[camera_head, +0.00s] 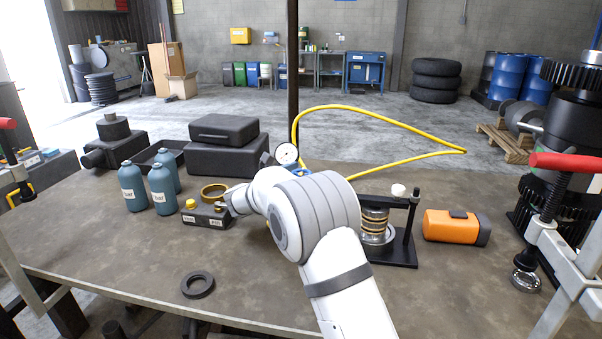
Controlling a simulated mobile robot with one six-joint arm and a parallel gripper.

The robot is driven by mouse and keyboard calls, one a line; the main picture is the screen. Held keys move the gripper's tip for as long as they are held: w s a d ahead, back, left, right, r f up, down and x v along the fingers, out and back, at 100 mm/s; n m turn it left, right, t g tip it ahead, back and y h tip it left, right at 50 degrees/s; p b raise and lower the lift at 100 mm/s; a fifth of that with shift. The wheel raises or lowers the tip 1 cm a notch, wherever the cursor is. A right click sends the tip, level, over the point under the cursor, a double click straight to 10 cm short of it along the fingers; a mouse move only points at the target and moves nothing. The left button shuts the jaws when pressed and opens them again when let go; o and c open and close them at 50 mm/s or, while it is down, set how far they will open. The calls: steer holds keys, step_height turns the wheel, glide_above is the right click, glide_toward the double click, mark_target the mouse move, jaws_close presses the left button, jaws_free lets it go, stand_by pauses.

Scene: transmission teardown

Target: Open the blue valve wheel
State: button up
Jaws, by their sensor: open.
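My white arm reaches from the bottom of the picture over the middle of the bench. My gripper (226,205) is at the right end of a small dark block (206,214) with a yellow knob and labels. The jaws look small and partly merge with the block; I cannot tell whether they touch it. A small blue part (266,160) shows beside the round white gauge (287,154), above and right of my gripper. It may be the blue valve wheel, but my arm hides most of that spot and its shape is unclear.
A yellow hose (385,112) loops from the gauge to the right. Teal bottles (132,187) and black cases (228,158) stand left. A black press frame (408,240) and an orange case (451,226) are right. A dark ring (197,285) lies on the bare front of the bench.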

steer(key=shift+c, duration=0.4)
steer(key=c, duration=0.9)
